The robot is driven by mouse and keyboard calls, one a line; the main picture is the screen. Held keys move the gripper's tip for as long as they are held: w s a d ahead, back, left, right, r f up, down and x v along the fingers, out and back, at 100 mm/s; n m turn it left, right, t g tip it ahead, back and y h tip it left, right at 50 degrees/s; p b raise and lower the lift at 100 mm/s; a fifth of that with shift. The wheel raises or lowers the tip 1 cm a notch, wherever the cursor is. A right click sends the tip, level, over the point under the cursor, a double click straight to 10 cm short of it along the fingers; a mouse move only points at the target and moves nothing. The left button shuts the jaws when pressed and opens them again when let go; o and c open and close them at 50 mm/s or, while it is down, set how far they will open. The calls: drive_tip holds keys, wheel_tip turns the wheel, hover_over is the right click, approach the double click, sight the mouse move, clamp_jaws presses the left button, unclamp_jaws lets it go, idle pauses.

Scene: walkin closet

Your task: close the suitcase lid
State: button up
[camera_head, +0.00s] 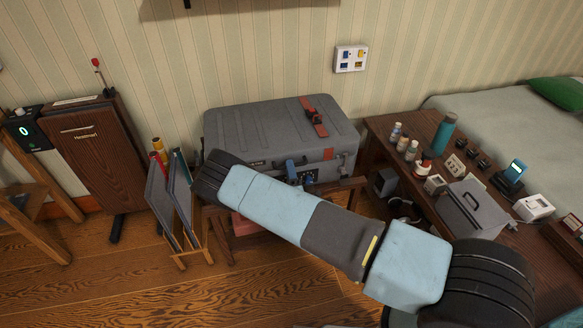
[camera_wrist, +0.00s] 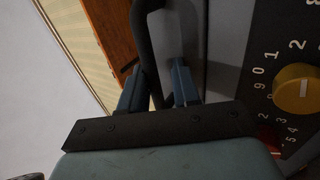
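The grey suitcase (camera_head: 260,125) stands against the wall in the head view, on a low wooden stand. Its lid (camera_head: 255,118) lies flat over the body with a red-brown strap (camera_head: 314,118) on top; I cannot tell whether a small gap remains at the front. My gripper (camera_head: 300,172) is at the suitcase's front face, partly hidden by my arm. In the wrist view its two blue fingers (camera_wrist: 158,88) are apart, with a dark handle bar (camera_wrist: 146,50) between them and a visible gap beside the right finger. A numbered dial with a yellow knob (camera_wrist: 295,87) is to the right.
A wooden desk (camera_head: 385,128) with bottles, a grey box and small devices stands at right. A rack of thin panels (camera_head: 172,205) and a tall brown cabinet (camera_head: 95,145) stand at left. Open wooden floor (camera_head: 150,290) lies in front. A bed (camera_head: 490,103) is behind the desk.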

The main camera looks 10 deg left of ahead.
drive_tip(key=shift+o, duration=0.2)
drive_tip(key=v, duration=1.4)
